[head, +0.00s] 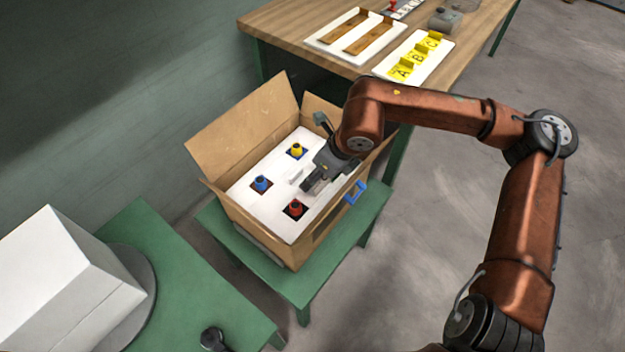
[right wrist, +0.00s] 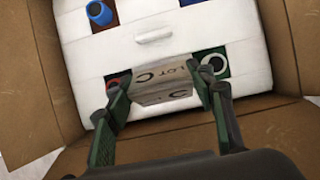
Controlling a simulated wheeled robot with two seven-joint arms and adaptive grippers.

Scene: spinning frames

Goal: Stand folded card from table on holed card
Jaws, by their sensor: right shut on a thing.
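The holed card (head: 250,198) is a white sheet inside an open cardboard box, with coloured pieces in square holes. It also fills the upper part of the right wrist view (right wrist: 185,50). My right gripper (head: 308,186) reaches into the box over the sheet's right side. In the right wrist view its fingers (right wrist: 163,92) are shut on a pale folded card (right wrist: 165,76) lettered "LOT C". The folded card is close to the sheet; I cannot tell if it touches. In the head view the gripper largely hides it. My left gripper is not in view.
Blue (head: 261,184), yellow (head: 296,151) and red (head: 295,208) pieces stand in the holes. The box flaps (head: 235,135) stand up around the sheet. A blue handle (head: 355,192) sits on the box side. A wooden table (head: 300,22) behind holds white trays and yellow lettered cards (head: 418,56).

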